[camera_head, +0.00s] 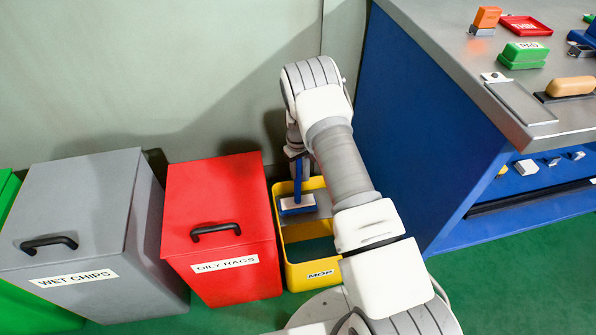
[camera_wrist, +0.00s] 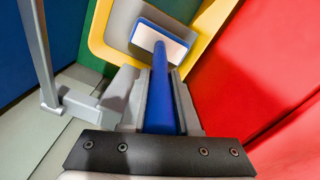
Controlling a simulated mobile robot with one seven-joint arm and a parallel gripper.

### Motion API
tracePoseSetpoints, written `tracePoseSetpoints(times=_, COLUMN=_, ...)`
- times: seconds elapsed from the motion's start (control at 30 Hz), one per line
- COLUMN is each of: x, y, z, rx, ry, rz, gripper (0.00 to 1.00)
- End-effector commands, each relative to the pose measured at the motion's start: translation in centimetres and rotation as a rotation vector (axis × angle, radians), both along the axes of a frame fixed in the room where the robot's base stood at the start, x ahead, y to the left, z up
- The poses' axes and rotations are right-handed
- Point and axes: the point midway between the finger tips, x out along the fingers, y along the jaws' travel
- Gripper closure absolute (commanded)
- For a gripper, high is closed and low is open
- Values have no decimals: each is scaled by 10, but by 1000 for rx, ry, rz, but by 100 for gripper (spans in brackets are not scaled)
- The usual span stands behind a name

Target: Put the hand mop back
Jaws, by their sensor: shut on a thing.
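The hand mop has a blue handle (camera_wrist: 162,95) and a flat head (camera_wrist: 160,42) with a pale face and blue edge. My gripper (camera_wrist: 157,92) is shut on the handle, one grey finger on each side. In the head view the mop head (camera_head: 297,205) is at the back part of the yellow bucket labelled MOP (camera_head: 296,275), over its grey insert. Whether the head touches the insert I cannot tell. The bucket's yellow rim (camera_wrist: 207,48) also shows around the mop head in the wrist view. My arm hides the bucket's right side.
A red OILY RAGS bin (camera_head: 220,225) stands close left of the bucket, with a grey WET CHIPS bin (camera_head: 85,215) beyond it. A blue workbench (camera_head: 425,140) stands to the right. A grey bar (camera_wrist: 38,60) is left of my gripper in the wrist view.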

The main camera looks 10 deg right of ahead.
Motion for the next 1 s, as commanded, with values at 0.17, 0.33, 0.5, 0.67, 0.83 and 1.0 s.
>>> tracePoseSetpoints(times=0.17, x=0, y=0, z=-5, rx=0, ry=0, rz=0, gripper=100)
tracePoseSetpoints(times=0.33, x=0, y=0, z=-3, rx=0, ry=0, rz=0, gripper=40)
tracePoseSetpoints(times=0.5, x=0, y=0, z=-3, rx=0, ry=0, rz=0, gripper=40)
tracePoseSetpoints(times=0.67, x=0, y=0, z=-1, rx=0, ry=0, rz=0, gripper=40)
tracePoseSetpoints(times=0.83, x=1, y=0, z=22, rx=0, ry=-3, rz=0, gripper=40)
tracePoseSetpoints(times=1.0, x=1, y=1, z=60, rx=2, ry=-2, rz=-1, gripper=40)
